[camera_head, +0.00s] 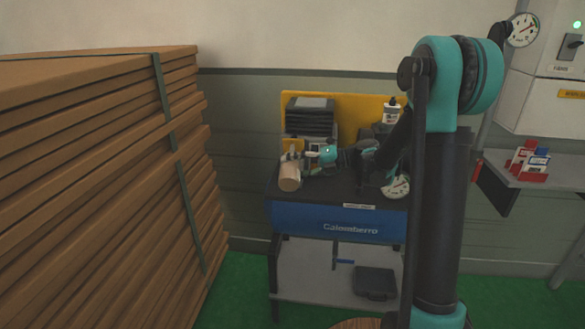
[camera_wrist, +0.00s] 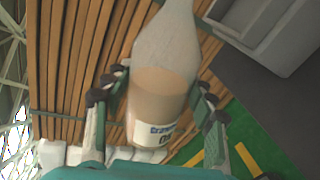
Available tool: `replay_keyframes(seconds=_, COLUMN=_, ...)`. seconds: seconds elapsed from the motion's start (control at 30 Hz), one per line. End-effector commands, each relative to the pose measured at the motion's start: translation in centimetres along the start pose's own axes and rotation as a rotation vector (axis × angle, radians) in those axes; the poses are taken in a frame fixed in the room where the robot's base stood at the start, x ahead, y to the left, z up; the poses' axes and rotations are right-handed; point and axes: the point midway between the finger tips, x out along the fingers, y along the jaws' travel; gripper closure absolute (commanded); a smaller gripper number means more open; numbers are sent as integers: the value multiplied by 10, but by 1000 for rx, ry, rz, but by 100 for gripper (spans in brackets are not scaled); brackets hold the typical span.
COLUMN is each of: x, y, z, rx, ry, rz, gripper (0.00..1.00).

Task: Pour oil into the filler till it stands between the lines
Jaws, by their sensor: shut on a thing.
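My gripper (camera_wrist: 158,108) is shut on an oil bottle (camera_wrist: 165,50) in the wrist view, with fingers on both sides of its body. The bottle is clear and pale, with tan oil in its lower part and a white label near the base. Its neck runs out of the top of the picture. In the head view, my gripper (camera_head: 304,154) is by the left side of the blue cart (camera_head: 300,219), and the tan bottle (camera_head: 290,177) shows at the cart's left edge. I cannot make out the filler or its lines.
A tall strapped stack of brown boards (camera_head: 100,190) fills the left. The cart carries a yellow back panel (camera_head: 345,105), a dark stack (camera_head: 310,118), a white bottle (camera_head: 391,113) and a round gauge (camera_head: 396,187). A shelf with small boxes (camera_head: 528,160) is at right.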

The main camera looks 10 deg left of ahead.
Motion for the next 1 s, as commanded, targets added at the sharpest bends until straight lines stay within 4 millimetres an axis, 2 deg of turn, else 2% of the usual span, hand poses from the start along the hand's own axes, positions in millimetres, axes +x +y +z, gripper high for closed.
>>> replay_keyframes(seconds=1.0, x=-2, y=6, z=0, rx=51, ry=14, rz=1, gripper=88)
